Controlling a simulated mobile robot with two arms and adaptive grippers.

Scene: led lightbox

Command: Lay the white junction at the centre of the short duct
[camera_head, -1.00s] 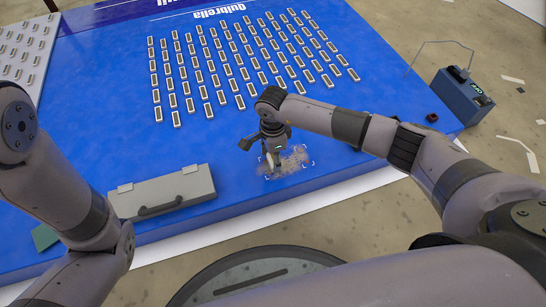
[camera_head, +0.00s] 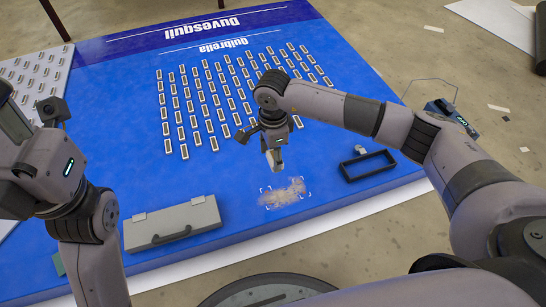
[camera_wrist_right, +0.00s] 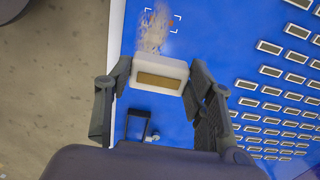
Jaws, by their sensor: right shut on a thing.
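My right gripper (camera_head: 274,150) is shut on a white block (camera_wrist_right: 158,75) with a tan face. In the wrist view the block sits between both fingers. In the head view it hangs above the blue panel (camera_head: 110,130), just behind a pale dusty patch (camera_head: 282,194) framed by white corner marks. I cannot tell whether this block is the white junction, and I see nothing that is clearly a short duct. My left gripper (camera_head: 50,112) is raised at the left edge, partly hidden by its arm; its jaws cannot be made out.
Rows of small white-rimmed modules (camera_head: 206,106) cover the panel's middle. A grey case (camera_head: 172,222) lies at the front left. A black open frame (camera_head: 368,166) lies at the right with a small pale piece beside it. A blue device (camera_head: 452,117) stands beyond the right edge.

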